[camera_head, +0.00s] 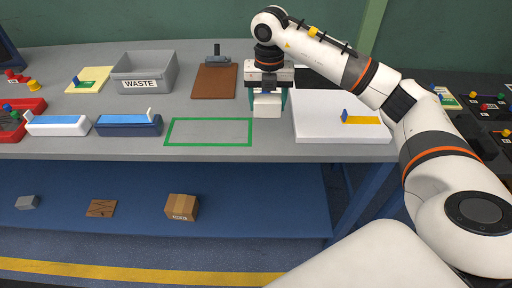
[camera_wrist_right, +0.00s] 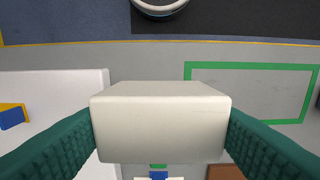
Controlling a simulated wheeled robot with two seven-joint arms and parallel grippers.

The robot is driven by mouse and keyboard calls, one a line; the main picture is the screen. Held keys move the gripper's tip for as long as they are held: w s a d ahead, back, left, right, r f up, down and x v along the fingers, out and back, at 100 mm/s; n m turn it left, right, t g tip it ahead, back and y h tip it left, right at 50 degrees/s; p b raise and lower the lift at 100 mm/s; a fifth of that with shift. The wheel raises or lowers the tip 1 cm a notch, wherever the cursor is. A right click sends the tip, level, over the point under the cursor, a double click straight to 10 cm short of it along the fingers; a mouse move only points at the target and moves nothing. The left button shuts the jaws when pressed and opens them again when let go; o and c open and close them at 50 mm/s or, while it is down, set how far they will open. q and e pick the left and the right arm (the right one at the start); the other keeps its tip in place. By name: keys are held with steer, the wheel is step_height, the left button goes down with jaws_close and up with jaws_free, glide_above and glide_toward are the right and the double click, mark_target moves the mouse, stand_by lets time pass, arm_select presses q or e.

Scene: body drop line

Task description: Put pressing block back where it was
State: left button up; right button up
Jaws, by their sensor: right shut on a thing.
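The pressing block (camera_head: 267,105) is a small off-white block. My right gripper (camera_head: 268,97) is shut on it, just right of the green outlined rectangle (camera_head: 209,145) on the grey table. In the right wrist view the block (camera_wrist_right: 160,125) sits between the two green finger pads (camera_wrist_right: 160,140). I cannot tell whether its underside touches the table. My left gripper is not in view.
A white slab (camera_head: 340,128) with a blue and yellow piece (camera_head: 361,118) lies right of the block. A brown clipboard (camera_head: 214,82) and a grey WASTE bin (camera_head: 145,74) stand behind left. Blue-topped trays (camera_head: 129,130) are left. The green outline is empty.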

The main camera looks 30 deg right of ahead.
mark_target(269, 113)
steer(key=f, duration=0.3)
steer(key=f+p, duration=0.1)
steer(key=shift+w+d+f, duration=0.15)
steer(key=shift+d+f, duration=0.25)
steer(key=shift+f, duration=0.3)
steer(key=shift+a+f, duration=0.1)
steer(key=shift+f, duration=0.15)
step_height(269, 113, down, 3)
steer(key=shift+p, duration=0.35)
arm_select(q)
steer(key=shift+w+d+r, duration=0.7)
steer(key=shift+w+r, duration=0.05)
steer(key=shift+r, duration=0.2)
arm_select(e)
steer(key=shift+f, duration=0.1)
steer(key=shift+f, duration=0.15)
steer(key=o, duration=1)
steer(key=shift+c, duration=0.2)
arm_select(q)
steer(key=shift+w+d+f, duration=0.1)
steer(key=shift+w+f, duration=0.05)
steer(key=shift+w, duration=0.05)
